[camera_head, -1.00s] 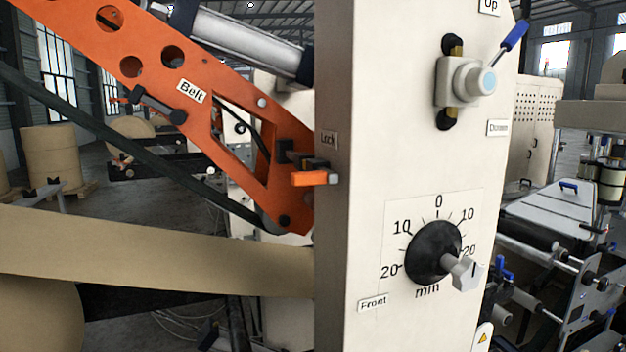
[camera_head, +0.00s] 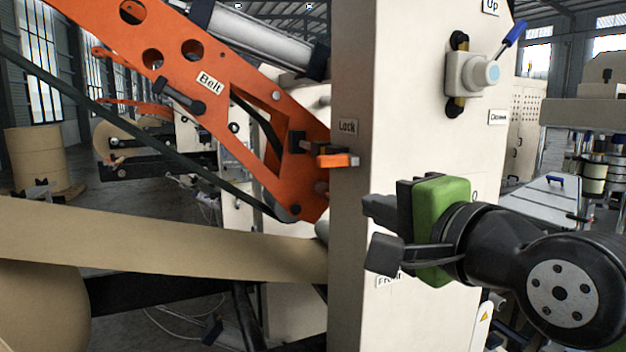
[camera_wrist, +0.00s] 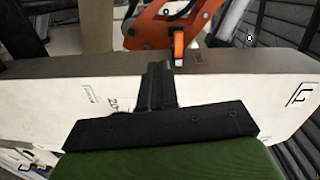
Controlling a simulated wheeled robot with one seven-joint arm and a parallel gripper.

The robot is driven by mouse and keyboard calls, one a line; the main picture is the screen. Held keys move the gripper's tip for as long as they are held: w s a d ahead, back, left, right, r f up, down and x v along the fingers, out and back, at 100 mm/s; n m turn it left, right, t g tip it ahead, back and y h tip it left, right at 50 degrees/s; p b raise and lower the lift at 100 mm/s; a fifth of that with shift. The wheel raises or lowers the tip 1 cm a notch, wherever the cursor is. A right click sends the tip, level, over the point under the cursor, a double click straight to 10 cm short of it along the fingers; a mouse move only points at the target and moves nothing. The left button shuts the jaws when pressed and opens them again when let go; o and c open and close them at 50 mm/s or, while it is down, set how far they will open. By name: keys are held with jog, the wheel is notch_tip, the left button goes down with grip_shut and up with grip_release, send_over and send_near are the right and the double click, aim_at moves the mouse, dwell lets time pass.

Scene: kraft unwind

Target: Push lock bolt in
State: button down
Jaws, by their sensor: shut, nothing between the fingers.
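The lock bolt has an orange handle (camera_head: 338,160) that sticks out beside the "Lock" label (camera_head: 347,127), at the left edge of the cream post. It sits against the lower end of the orange belt arm (camera_head: 215,85). In the wrist view the orange handle (camera_wrist: 179,46) stands just beyond my fingertips, by the post's edge. My gripper (camera_head: 375,230), black fingers on a green body, is shut and empty. It is in front of the post, lower and to the right of the handle, apart from it in the head view.
The cream post (camera_head: 400,90) fills the middle. A blue-tipped lever (camera_head: 511,36) is at its upper right. My arm hides most of the dial. A brown paper web (camera_head: 150,240) runs to the post from the left, below the orange arm.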

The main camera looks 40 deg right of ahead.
aim_at(334, 163)
jog(key=shift+s+d+r+m+t+h, duration=0.2)
jog(key=shift+s+d+r+m, duration=0.2)
jog(key=shift+r, duration=0.2)
jog(key=shift+s+d+r+m+t+h, duration=0.2)
jog(key=shift+s+d+r+m, duration=0.15)
jog(key=shift+r, duration=0.25)
jog(key=p+x, duration=0.1)
jog(key=x, duration=1.3)
jog(key=shift+w+f+p, duration=0.1)
jog(key=shift+p, duration=0.2)
